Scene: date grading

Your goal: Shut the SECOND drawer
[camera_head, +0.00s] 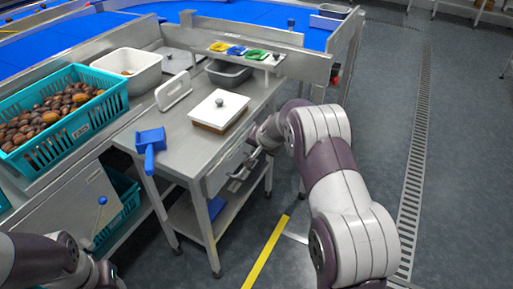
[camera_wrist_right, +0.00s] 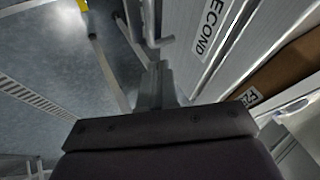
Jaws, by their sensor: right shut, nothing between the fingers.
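The SECOND drawer has a grey metal front with a white label reading SECOND (camera_wrist_right: 207,27) in the right wrist view. Its bar handle (camera_wrist_right: 151,22) stands out from that front. In the head view the drawer front (camera_head: 222,172) is at the right side of the steel table, partly behind my gripper. How far it stands out is hard to tell. My right gripper (camera_head: 246,168) is at this front, close to the handle. In the right wrist view its fingers (camera_wrist_right: 156,82) are together and empty, with their tips near the handle's end. My left arm shows at the lower left, its fingers unseen.
On the steel table (camera_head: 182,128) are a white-lidded brown box (camera_head: 219,108), a blue scoop (camera_head: 151,144) and a white board (camera_head: 173,91). A teal crate (camera_head: 80,125) of dates stands left. Open floor (camera_head: 385,100) lies right of the table.

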